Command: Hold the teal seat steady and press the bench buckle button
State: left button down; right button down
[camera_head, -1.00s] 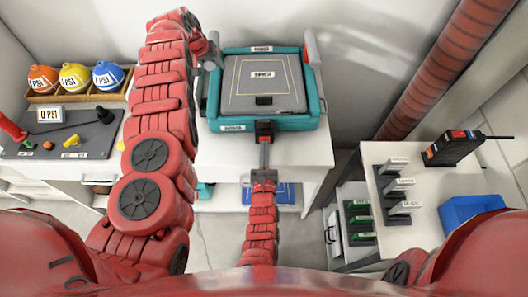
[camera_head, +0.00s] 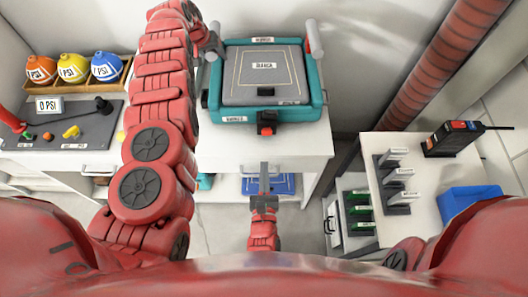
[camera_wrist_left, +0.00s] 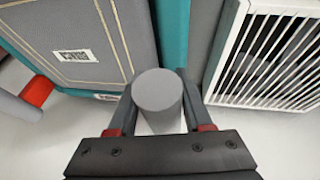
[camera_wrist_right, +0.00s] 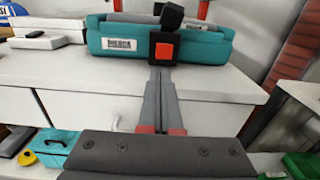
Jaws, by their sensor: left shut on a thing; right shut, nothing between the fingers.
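The teal seat (camera_head: 318,95) with its grey padded top (camera_head: 262,78) rests on the white bench (camera_head: 300,143). A black buckle (camera_head: 266,117) with a red button (camera_head: 266,130) is at its front edge; the button shows clearly in the right wrist view (camera_wrist_right: 165,51). My left gripper (camera_head: 212,46) is shut on the grey handle post at the seat's left side, seen end-on between the fingers in the left wrist view (camera_wrist_left: 158,90). My right gripper (camera_head: 264,168) is shut and empty, below and in front of the buckle, apart from it in the head view.
A second grey post with red (camera_head: 314,38) stands at the seat's right. Orange, yellow and blue balls sit in a wooden tray (camera_head: 75,88) at left. A white side table (camera_head: 415,215) at right holds a black radio (camera_head: 455,137) and a blue bin (camera_head: 468,199).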

pick_arm(q)
jog(key=shift+a, duration=0.1)
pick_arm(e)
jog(key=s, duration=0.2)
jog(key=shift+s+d, duration=0.1)
jog(key=shift+s, duration=0.2)
pick_arm(q)
jog(key=shift+a, duration=0.1)
jog(key=shift+c, duration=1.2)
grip_release()
jog(key=shift+r, duration=0.15)
